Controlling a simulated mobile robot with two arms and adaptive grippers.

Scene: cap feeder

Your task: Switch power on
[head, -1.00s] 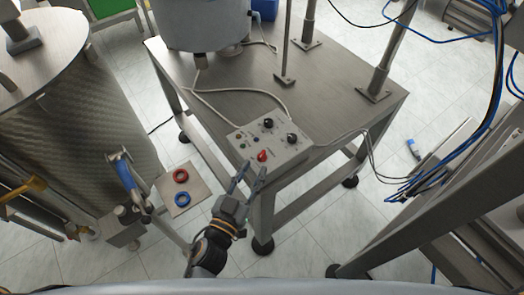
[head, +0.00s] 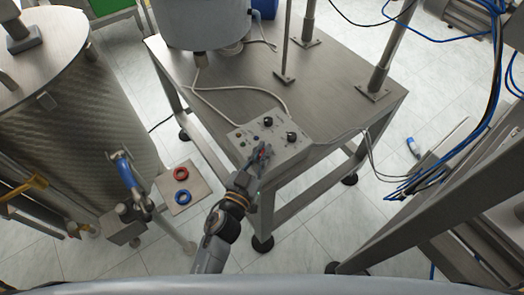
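A light grey control box (head: 285,158) sits at the near left corner of the steel table. Its sloped face carries two black knobs (head: 267,122), small coloured buttons (head: 241,139) and a red switch (head: 267,151). My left gripper (head: 261,154) is at the red switch and partly hides it. The fingers look close around or against the switch; I cannot tell whether they are closed on it. My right gripper is not in view.
The steel table (head: 230,92) bears a large metal bowl (head: 205,25) and upright posts. A panel (head: 190,196) with red and blue rings stands left of my arm. A big metal drum (head: 75,120) is at the left. Cables hang at the right.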

